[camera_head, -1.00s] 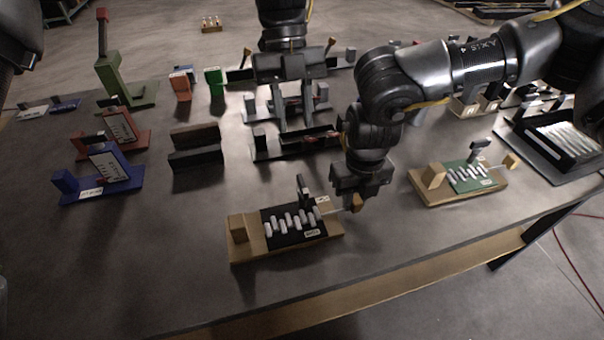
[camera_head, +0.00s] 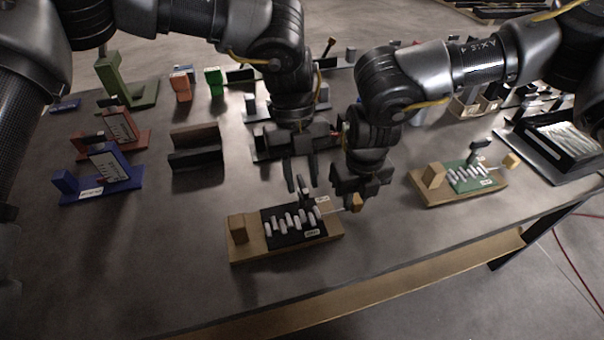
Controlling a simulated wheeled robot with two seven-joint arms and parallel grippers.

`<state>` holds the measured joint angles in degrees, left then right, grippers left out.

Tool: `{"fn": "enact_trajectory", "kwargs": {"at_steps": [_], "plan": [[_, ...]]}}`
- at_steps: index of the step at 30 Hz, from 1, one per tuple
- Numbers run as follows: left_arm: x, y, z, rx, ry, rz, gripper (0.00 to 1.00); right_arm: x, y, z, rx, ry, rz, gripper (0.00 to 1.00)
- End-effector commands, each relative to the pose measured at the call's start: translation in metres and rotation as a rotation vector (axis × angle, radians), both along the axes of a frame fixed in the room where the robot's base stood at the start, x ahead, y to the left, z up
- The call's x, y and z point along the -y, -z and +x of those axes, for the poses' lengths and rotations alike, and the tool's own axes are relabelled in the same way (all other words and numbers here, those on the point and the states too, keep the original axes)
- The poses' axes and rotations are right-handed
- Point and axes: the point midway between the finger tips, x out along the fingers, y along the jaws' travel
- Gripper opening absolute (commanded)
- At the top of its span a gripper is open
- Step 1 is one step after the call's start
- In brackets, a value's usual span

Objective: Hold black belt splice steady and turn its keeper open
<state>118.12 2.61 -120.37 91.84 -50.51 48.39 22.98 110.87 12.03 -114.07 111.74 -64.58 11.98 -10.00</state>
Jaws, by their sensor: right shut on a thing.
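The black belt splice (camera_head: 269,240) is a black plate with several white pins on a wooden base, near the table's front edge. A wooden block (camera_head: 237,230) stands at its left end and a light wooden knob (camera_head: 356,203) on a thin rod is at its right end. A small black upright piece, apparently the keeper (camera_head: 304,197), stands at its back edge. My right gripper (camera_head: 357,200) is shut at the wooden knob. My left gripper (camera_head: 302,187) points down with its fingers apart, just above and behind the keeper; whether they straddle it is unclear.
A similar green splice (camera_head: 470,178) on a wooden base stands to the right. The table left of the splice is clear.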

Motion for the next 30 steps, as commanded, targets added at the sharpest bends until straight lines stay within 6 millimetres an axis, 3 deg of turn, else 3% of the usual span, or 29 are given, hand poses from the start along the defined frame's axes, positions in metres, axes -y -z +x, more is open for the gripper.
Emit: {"fn": "enact_trajectory", "kwargs": {"at_steps": [7,15,30], "plan": [[-0.0001,0.0006,-0.0002,0.0,0.0,0.0,0.32,-0.0002,-0.0003,0.0,0.001,0.0,0.001,0.0],[-0.0001,0.0004,-0.0001,0.0,0.0,0.0,0.0,-0.0001,-0.0003,0.0001,0.001,0.0,0.001,0.0],[-0.0005,0.0007,-0.0011,-0.003,-0.101,-0.003,0.0,0.0001,-0.0002,0.0,0.0,0.0,0.0,0.0]]}}
